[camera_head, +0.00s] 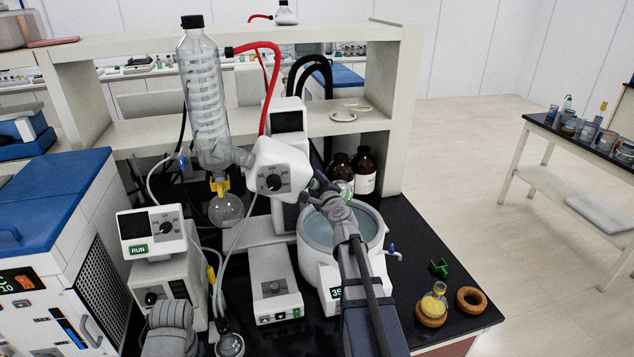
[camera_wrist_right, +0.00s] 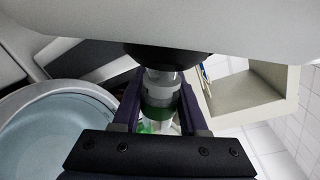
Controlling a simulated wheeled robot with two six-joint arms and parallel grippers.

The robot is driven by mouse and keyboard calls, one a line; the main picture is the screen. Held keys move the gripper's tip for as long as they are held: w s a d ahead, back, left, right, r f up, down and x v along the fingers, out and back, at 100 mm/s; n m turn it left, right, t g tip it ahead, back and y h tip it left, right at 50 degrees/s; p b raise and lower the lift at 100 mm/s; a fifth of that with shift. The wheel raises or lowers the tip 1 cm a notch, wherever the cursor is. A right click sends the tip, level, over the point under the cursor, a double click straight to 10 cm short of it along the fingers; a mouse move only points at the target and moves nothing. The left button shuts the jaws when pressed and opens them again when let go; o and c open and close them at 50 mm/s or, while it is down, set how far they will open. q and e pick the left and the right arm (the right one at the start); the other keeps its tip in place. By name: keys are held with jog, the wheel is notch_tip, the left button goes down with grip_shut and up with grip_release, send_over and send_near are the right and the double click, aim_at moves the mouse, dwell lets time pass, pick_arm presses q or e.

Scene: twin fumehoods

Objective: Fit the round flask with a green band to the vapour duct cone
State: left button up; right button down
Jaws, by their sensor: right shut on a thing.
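The round flask with a green band (camera_wrist_right: 160,113) is in my right gripper (camera_wrist_right: 160,118), which is shut on its neck in the right wrist view. The neck points up at the black collar (camera_wrist_right: 168,60) under the white evaporator head. Clear glass shows between collar and band; I cannot tell whether the duct cone sits inside the neck. In the head view, the flask's greenish glass (camera_head: 345,187) shows partly behind my right gripper (camera_head: 325,195), beside the evaporator head (camera_head: 278,172). The flask's bulb is mostly hidden. My left gripper is not in view.
The water bath (camera_head: 372,228) stands close below the right gripper. A green clip (camera_head: 438,268), a small flask of yellow liquid (camera_head: 433,303) on a cork ring, and an empty cork ring (camera_head: 472,313) lie at the bench's right. Brown bottles (camera_head: 364,172) stand behind.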

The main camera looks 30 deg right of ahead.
aim_at(318, 187)
jog(key=shift+w+a+r, duration=0.1)
jog(key=shift+a+r, duration=0.15)
jog(key=shift+a, duration=0.15)
dwell(0.9)
jog(key=c, duration=0.9)
grip_release()
jog(key=o, duration=0.3)
jog(key=shift+a, duration=0.1)
jog(key=shift+o, duration=1.2)
jog(key=p+v, duration=0.1)
jog(key=v, duration=0.7)
jog(key=shift+f, duration=0.1)
